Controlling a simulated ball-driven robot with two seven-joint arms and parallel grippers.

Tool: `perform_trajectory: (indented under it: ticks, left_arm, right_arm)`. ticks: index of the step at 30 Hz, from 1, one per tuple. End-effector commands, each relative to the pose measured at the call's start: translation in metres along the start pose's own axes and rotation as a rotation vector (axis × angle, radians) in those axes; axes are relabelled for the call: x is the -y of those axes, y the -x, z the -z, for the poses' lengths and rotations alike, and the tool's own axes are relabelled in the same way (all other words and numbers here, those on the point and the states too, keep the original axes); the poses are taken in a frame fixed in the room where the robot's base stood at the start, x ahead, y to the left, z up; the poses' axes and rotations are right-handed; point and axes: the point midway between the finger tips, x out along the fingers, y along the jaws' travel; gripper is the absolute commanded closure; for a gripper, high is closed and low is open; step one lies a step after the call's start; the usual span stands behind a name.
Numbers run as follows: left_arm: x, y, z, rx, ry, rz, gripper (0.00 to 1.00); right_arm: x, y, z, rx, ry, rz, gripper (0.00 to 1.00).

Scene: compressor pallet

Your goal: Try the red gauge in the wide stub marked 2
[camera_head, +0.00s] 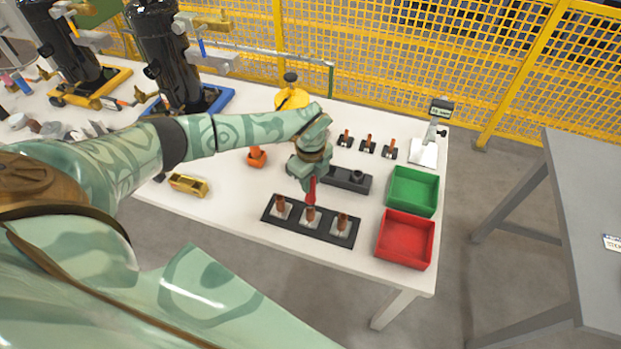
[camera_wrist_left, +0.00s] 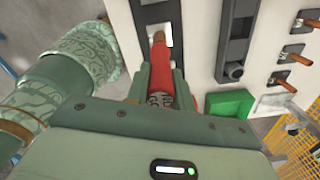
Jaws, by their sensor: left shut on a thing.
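My left gripper (camera_head: 312,178) is shut on the red gauge (camera_head: 311,190), which points down from the fingers. It also shows in the left wrist view (camera_wrist_left: 160,78), with dark lettering on its side. A black rack (camera_head: 266,213) holds three brown stubs on pale square plates: left (camera_head: 282,207), middle (camera_head: 311,215) and right (camera_head: 342,223). The gauge's lower end lines up with the top of the middle stub, also seen in the wrist view (camera_wrist_left: 158,37). I cannot tell whether they touch. The stub numbers are not readable. My right gripper is not in view.
A green bin (camera_head: 413,190) and a red bin (camera_head: 405,239) stand at the table's right edge. A dark block (camera_head: 346,181) lies behind the rack. Three thinner stubs (camera_head: 368,145) stand farther back. A yellow tool (camera_head: 188,185) lies at left.

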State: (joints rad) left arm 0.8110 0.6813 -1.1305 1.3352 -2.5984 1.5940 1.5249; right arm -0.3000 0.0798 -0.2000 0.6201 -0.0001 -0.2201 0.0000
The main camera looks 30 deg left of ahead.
Motion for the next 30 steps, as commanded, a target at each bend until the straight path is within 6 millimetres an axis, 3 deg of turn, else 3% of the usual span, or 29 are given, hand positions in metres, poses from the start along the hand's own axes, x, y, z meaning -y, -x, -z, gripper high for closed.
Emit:
perform_trajectory:
  ticks: [30]
  left_arm:
    - [-0.0001, -0.0003, 0.0, 0.0, 0.0, 0.0, 0.99]
  right_arm:
    - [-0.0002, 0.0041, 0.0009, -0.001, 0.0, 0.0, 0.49]
